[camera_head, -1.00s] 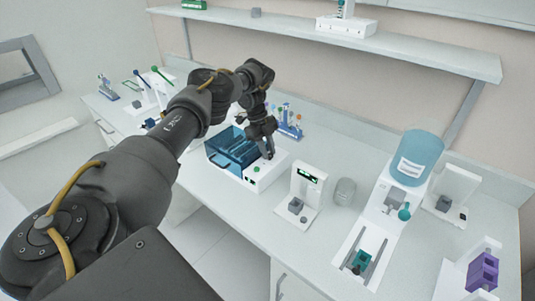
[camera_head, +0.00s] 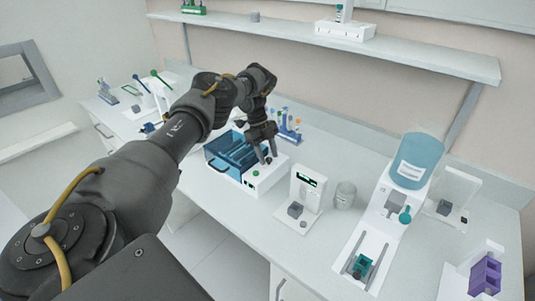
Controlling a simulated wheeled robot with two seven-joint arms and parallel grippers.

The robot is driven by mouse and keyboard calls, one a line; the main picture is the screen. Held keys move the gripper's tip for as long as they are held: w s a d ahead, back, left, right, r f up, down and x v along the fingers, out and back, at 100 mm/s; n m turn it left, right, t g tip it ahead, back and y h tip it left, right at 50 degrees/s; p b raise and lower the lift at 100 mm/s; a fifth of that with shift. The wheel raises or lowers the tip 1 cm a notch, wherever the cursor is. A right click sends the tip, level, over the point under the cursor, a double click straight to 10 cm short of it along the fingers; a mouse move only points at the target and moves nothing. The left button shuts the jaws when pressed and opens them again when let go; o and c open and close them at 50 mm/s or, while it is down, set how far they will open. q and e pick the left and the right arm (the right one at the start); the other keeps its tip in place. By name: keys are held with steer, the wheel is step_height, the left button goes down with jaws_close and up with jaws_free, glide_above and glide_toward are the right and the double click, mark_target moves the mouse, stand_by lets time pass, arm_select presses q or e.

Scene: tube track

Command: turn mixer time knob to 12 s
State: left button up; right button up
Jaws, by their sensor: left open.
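The mixer (camera_head: 262,182) is a white box with a blue see-through tray of tubes (camera_head: 228,150) on its left side. A green button (camera_head: 250,184) shows on its front. My left gripper (camera_head: 266,161) points down just above the mixer's white control end, with its fingers apart. The time knob cannot be made out clearly; a small dark spot by the fingertips may be it. I cannot tell whether the fingers touch it. My right gripper is not in view.
A white device with a display (camera_head: 306,187) stands right of the mixer, next to a glass beaker (camera_head: 345,194). A dispenser with a blue bottle (camera_head: 416,160) is farther right. A rack of coloured tubes (camera_head: 288,125) stands behind the mixer.

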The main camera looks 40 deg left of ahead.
arm_select(q)
steer(key=shift+a, duration=0.1)
steer(key=shift+w+a+r+b, duration=0.1)
steer(key=shift+a+r+b, duration=0.2)
steer(key=shift+r, duration=0.3)
steer(key=p+v, duration=0.4)
steer(key=v, duration=0.5)
steer(key=shift+r+p, duration=0.25)
steer(key=shift+p, duration=0.15)
steer(key=shift+d+f, duration=0.1)
steer(key=shift+d, duration=0.05)
